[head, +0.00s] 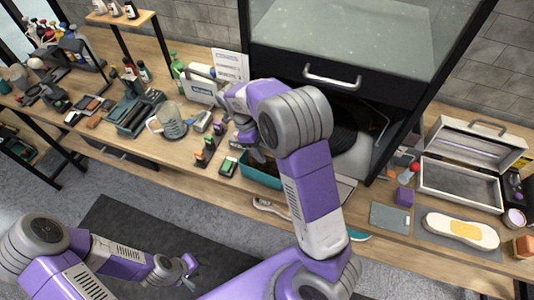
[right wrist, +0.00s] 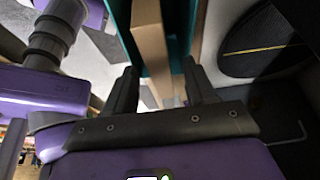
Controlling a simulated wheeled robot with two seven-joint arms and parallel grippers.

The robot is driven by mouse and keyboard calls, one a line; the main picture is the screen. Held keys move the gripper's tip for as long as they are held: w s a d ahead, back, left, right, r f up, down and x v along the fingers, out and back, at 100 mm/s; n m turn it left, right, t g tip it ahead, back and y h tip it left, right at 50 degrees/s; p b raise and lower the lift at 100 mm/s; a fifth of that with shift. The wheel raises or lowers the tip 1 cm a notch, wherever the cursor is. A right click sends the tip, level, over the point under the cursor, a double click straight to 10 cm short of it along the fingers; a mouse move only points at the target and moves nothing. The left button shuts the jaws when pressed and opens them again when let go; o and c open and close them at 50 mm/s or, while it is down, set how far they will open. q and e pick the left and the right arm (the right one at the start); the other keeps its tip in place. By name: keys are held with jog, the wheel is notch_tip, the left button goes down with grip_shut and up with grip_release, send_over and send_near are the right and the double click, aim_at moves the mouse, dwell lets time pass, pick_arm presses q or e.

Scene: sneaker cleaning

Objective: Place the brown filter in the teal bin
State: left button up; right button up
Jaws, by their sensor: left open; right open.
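The teal bin (head: 262,174) stands near the front edge of the workbench in the head view, partly hidden by my right arm. In the right wrist view its teal wall (right wrist: 179,48) shows beside a long brown slab, which looks like the brown filter (right wrist: 150,42). The filter lies between teal surfaces, seemingly within the bin; its lower end is hard to make out. My right gripper (right wrist: 160,83) is open, its two fingers apart with the filter in line with the gap. In the head view it is above the bin (head: 257,154). My left gripper (head: 188,268) is open and empty, low in front of the bench.
A dark cabinet with a handle (head: 332,77) rises behind the bin. Left of it are a clear jug (head: 171,122) and several bottles and tools. To the right are a grey pad (head: 390,218), a shoe sole (head: 461,230) and an open metal case (head: 461,185).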

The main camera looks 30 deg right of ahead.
jog(key=p+v, duration=0.1)
jog(key=v, duration=0.7)
jog(key=shift+f, duration=0.1)
